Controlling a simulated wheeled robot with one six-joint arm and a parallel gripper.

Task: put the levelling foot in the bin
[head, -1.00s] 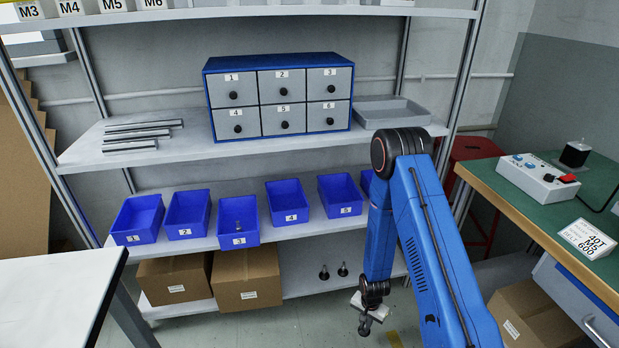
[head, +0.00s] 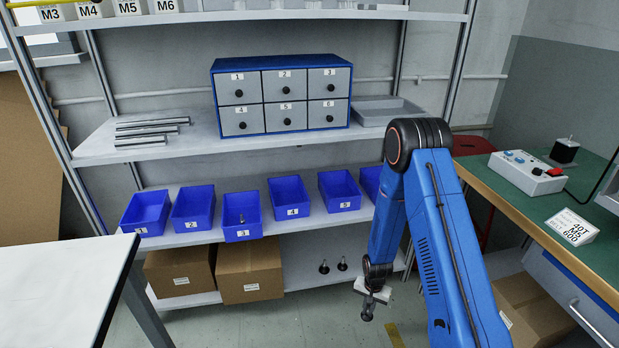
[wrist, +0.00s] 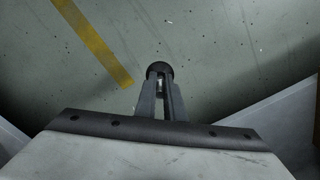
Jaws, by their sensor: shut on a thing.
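My gripper (head: 369,304) hangs low in front of the shelf, right of the bottom board. In the wrist view my gripper (wrist: 160,92) is shut on a levelling foot (wrist: 159,69), whose round dark base shows past the fingertips above the floor. Blue bins stand in a row on the lower shelf: bin 1 (head: 147,212), bin 2 (head: 193,207), bin 3 (head: 242,235), bin 4 (head: 290,197), bin 5 (head: 339,190), and another partly hidden by my arm. Bin 3 sits further forward and holds a small upright part. Two more levelling feet (head: 324,267) (head: 342,264) stand on the bottom board.
Cardboard boxes (head: 250,270) sit below the bins. A drawer cabinet (head: 282,94), rods (head: 150,130) and a grey tray (head: 388,109) are on the shelf above. A white table (head: 60,280) is at left, a green workbench (head: 490,170) at right. The floor between is clear.

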